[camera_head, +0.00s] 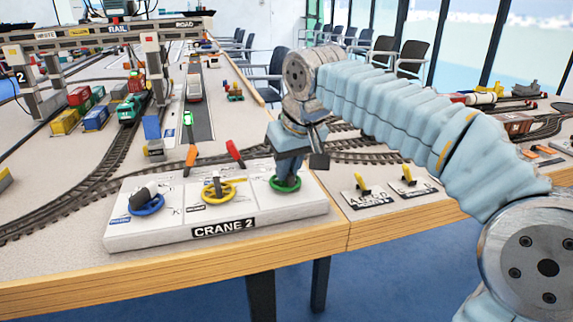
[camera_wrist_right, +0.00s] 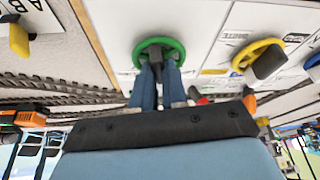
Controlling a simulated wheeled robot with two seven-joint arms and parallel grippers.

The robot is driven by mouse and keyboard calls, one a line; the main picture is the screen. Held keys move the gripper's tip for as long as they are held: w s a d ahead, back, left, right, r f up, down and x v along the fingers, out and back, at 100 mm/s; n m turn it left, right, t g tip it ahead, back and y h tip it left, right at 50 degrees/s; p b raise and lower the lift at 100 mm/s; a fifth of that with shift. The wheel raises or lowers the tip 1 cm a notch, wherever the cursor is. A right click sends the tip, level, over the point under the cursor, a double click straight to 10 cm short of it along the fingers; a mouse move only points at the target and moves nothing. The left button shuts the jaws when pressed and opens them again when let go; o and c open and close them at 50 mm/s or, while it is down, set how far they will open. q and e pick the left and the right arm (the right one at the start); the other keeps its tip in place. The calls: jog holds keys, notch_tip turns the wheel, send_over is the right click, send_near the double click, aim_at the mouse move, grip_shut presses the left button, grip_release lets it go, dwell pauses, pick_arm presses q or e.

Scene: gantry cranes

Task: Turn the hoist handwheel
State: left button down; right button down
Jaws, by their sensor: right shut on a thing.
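The white CRANE 2 control panel (camera_head: 150,236) lies at the table's front edge and carries three handwheels. The green handwheel (camera_head: 276,188) is at its right, the yellow handwheel (camera_head: 233,188) in the middle and the blue handwheel (camera_head: 146,210) at the left. I cannot read which one is labelled hoist. My right gripper (camera_head: 288,178) points down over the green handwheel, shut on its dark grip. In the wrist view the fingers (camera_wrist_right: 158,74) meet the grip inside the green handwheel (camera_wrist_right: 145,44); the yellow handwheel (camera_wrist_right: 244,54) is beside it. My left gripper is out of view.
Red (camera_head: 235,152) and orange (camera_head: 191,156) levers stand behind the panel. Curved model tracks run behind and left of it. Small plates with yellow levers (camera_head: 407,174) lie to the right. A gantry crane (camera_head: 150,62) stands at the far left.

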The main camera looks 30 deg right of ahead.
jog(key=n, duration=0.2)
jog(key=n+y+p, duration=0.1)
jog(key=n, duration=0.1)
jog(key=shift+d+r+y, duration=0.15)
jog(key=shift+y, duration=0.15)
jog(key=shift+w+d+n+g+y+p, duration=0.15)
jog(key=shift+n+y+p, duration=0.15)
jog(key=shift+n, duration=0.55)
jog(key=shift+s+n+g+y+p, duration=0.15)
jog(key=shift+n+p, duration=0.25)
jog(key=shift+n, duration=0.45)
jog(key=shift+w, duration=0.1)
jog(key=c, duration=1.2)
grip_release()
jog(key=shift+o, duration=0.2)
jog(key=p+v, duration=0.3)
jog(key=v, duration=1)
jog(key=shift+d+r, duration=0.2)
jog(key=shift+r, duration=0.05)
